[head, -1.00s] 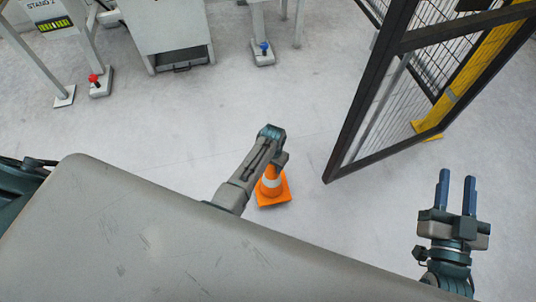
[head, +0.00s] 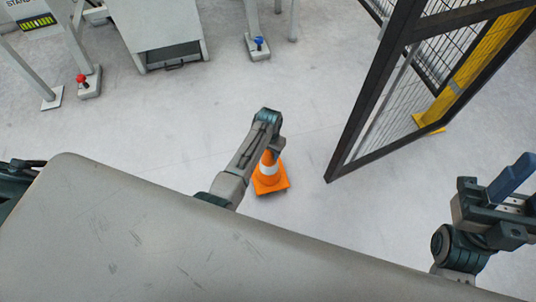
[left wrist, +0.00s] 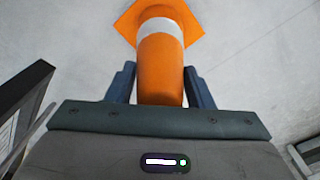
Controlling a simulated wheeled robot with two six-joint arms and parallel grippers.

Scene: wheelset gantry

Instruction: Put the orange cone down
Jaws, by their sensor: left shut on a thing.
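The orange cone (head: 268,170) with a white band is upright below my left gripper (head: 275,150). My left gripper is shut on its narrow top. In the left wrist view the cone (left wrist: 162,70) runs between the two dark fingers of the gripper (left wrist: 163,88), its square base toward the far end. I cannot tell whether the base touches the floor. My right gripper (head: 523,190) is at the right edge, partly cut off, with its fingers apart and nothing seen between them.
A black mesh gate (head: 395,95) with a yellow post (head: 480,62) stands right of the cone. Grey stands with a red button (head: 81,78) and a blue button (head: 258,41), and a grey cabinet (head: 165,30), are at the back. The floor (head: 150,115) around the cone is clear.

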